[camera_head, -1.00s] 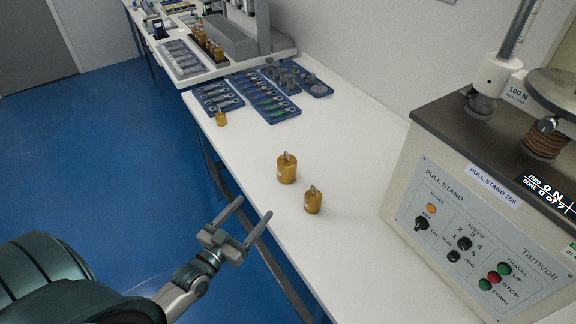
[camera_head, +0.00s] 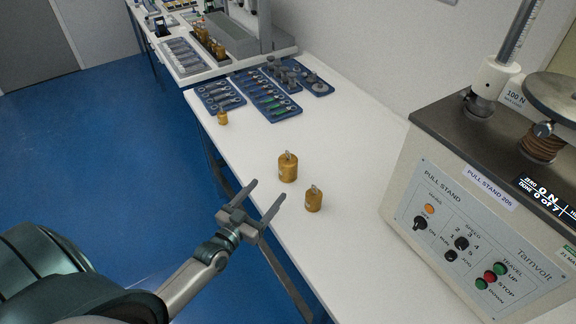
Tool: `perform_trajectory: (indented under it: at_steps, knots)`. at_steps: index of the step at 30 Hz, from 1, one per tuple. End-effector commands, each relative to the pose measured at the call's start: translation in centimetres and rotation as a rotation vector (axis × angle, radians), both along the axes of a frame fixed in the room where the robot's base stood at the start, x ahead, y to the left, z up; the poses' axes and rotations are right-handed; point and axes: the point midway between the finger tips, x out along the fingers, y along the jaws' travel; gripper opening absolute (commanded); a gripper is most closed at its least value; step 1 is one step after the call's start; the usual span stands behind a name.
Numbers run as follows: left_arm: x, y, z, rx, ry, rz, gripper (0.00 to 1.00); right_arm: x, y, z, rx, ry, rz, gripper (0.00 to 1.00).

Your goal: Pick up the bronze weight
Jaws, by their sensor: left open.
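Two bronze weights stand upright on the white bench: a larger one (camera_head: 288,168) and a slightly smaller one (camera_head: 313,200) just in front and to its right. Each has a small metal hook or eye on top. A third, smaller bronze weight (camera_head: 222,118) stands farther back near the bench's left edge. My left gripper (camera_head: 268,194) is open and empty, at the bench's left edge, to the left of the two nearer weights and apart from them. My right gripper is not in view.
The pull stand (camera_head: 470,220) fills the right side. Blue trays of metal parts (camera_head: 268,100) lie at the back of the bench (camera_head: 360,150), before a grey instrument (camera_head: 235,42). Bare bench surrounds the two nearer weights. Blue floor (camera_head: 100,150) lies to the left.

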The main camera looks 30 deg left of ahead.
Motion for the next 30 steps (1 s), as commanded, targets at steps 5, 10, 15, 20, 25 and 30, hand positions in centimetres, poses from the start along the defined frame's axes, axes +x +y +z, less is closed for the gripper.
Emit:
perform_trajectory:
  at_steps: [5, 10, 15, 20, 25, 30]
  knots:
    - [3.1, -0.2, 0.3, 0.001, -0.001, 0.000, 0.70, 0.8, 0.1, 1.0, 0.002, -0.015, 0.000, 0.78]
    - [5.1, -0.3, 0.2, 0.001, 0.000, 0.000, 0.70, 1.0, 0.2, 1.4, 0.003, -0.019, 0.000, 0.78]
    - [5.7, -0.4, 0.0, 0.001, 0.001, 0.000, 0.70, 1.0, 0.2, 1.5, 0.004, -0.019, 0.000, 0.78]
    - [5.7, -0.4, 0.0, 0.001, 0.000, 0.000, 0.70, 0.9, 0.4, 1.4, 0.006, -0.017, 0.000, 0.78]
    - [5.8, -0.4, 0.1, 0.001, 0.000, 0.000, 0.70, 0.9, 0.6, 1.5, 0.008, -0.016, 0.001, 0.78]
    - [6.9, -0.5, 0.7, 0.000, -0.001, 0.001, 0.70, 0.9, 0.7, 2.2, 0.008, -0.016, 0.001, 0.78]
